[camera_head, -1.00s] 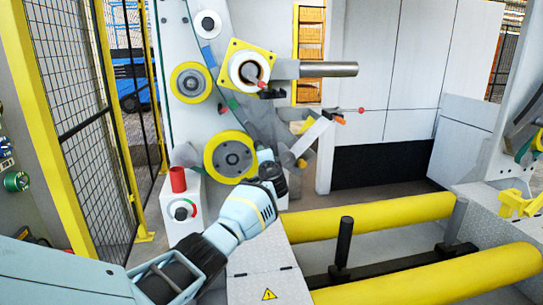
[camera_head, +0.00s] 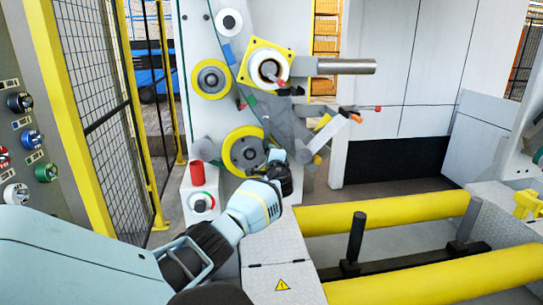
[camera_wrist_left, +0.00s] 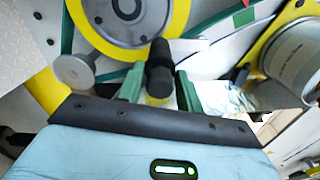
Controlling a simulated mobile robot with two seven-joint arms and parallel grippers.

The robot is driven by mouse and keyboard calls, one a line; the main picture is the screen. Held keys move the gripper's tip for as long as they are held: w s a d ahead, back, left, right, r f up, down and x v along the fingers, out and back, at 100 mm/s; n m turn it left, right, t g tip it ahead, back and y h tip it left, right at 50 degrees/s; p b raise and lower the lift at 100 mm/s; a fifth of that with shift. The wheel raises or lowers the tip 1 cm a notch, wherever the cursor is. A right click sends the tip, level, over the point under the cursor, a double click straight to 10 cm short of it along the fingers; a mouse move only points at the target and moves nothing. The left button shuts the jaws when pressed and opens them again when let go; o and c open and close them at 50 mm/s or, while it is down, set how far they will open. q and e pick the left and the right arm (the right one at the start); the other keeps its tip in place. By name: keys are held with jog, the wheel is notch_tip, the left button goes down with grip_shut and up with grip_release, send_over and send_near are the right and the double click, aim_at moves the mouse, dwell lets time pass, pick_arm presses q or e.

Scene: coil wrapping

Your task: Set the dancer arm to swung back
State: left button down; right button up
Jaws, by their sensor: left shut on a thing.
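The dancer arm's outline is hard to make out among the rollers on the machine's upright plate. In the left wrist view a black handle (camera_wrist_left: 159,62) stands beside the large yellow-rimmed roller (camera_wrist_left: 122,12). The green fingers of my left gripper (camera_wrist_left: 160,88) stand on either side of this handle, shut on it. In the head view my left gripper (camera_head: 277,158) is at the right edge of the same yellow-rimmed roller (camera_head: 246,152), and the wrist partly hides the grip. A red and a green mark (camera_head: 250,100) sit on the plate above that roller. My right gripper is not in view.
A control box with a red cylinder (camera_head: 197,174) and a knob stands left of the roller. A winding shaft (camera_head: 345,66) juts right above the gripper. A thin rod with a red tip (camera_head: 377,108) sticks out right. Long yellow tubes (camera_head: 385,212) lie in front.

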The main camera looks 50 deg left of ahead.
pick_arm(q)
jog(key=shift+a, duration=0.1)
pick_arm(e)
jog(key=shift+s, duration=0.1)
pick_arm(q)
jog(key=c, duration=1.2)
grip_release()
jog(key=shift+s, duration=0.15)
jog(key=shift+o, duration=0.2)
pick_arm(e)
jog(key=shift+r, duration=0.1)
pick_arm(q)
jog(key=shift+s+d+r, duration=0.1)
jog(key=shift+s+d, duration=0.05)
jog(key=shift+d, duration=0.35)
jog(key=p+v, duration=0.2)
jog(key=v, duration=0.4)
jog(key=shift+s+d, duration=0.3)
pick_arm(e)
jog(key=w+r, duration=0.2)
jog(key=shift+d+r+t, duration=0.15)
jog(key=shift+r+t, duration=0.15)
